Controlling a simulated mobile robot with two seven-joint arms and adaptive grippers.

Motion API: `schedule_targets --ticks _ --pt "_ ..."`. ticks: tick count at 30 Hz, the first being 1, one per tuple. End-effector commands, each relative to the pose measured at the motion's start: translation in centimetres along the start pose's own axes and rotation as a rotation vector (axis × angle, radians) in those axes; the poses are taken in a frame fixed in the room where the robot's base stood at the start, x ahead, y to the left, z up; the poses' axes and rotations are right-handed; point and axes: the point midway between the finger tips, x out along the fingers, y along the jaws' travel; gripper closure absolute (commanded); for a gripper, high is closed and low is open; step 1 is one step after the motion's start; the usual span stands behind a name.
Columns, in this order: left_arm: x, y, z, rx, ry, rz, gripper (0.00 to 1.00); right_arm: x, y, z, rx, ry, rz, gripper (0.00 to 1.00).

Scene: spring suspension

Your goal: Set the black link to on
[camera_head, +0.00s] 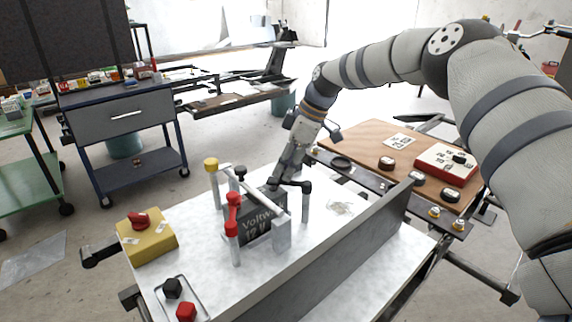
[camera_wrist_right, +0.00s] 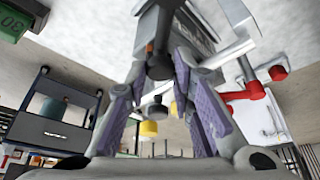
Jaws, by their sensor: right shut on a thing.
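The black link (camera_head: 291,184) sits on a pale post at the right end of the battery frame on the white table. It reaches left from its knob toward my right gripper (camera_head: 275,180). In the wrist view a black round end (camera_wrist_right: 160,67) sits between the fingertips of my right gripper (camera_wrist_right: 160,75), which is shut on it. The contact is partly hidden in the head view. The dark battery (camera_head: 262,222), marked with large letters and 12 V, stands inside the frame. A red link (camera_head: 232,213) stands at its near left side. My left gripper is not in view.
A yellow box with a red knob (camera_head: 147,238) stands at the table's left. A tray with black and red knobs (camera_head: 172,288) lies in front. A tall grey panel (camera_head: 340,255) runs along the right. A yellow-capped post (camera_head: 211,166) rises behind the frame.

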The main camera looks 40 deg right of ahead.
Motion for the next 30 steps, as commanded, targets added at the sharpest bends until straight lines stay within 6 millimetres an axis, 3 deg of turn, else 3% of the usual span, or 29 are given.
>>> schedule_targets --ticks 15,16,18,26,30 --pt "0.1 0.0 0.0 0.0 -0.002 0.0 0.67 0.2 -0.1 0.1 -0.013 -0.004 -0.009 1.0" --pt "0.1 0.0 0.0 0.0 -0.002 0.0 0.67 0.2 -0.1 0.1 -0.013 -0.004 -0.009 0.71" --pt "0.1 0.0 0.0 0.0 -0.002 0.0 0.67 0.2 -0.1 0.1 -0.013 -0.003 -0.009 0.57" --pt "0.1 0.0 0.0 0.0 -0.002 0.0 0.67 0.1 -0.1 0.1 -0.013 -0.001 -0.007 0.57" --pt "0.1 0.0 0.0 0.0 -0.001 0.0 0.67 -1.6 0.0 0.0 -0.013 0.0 -0.004 0.57"
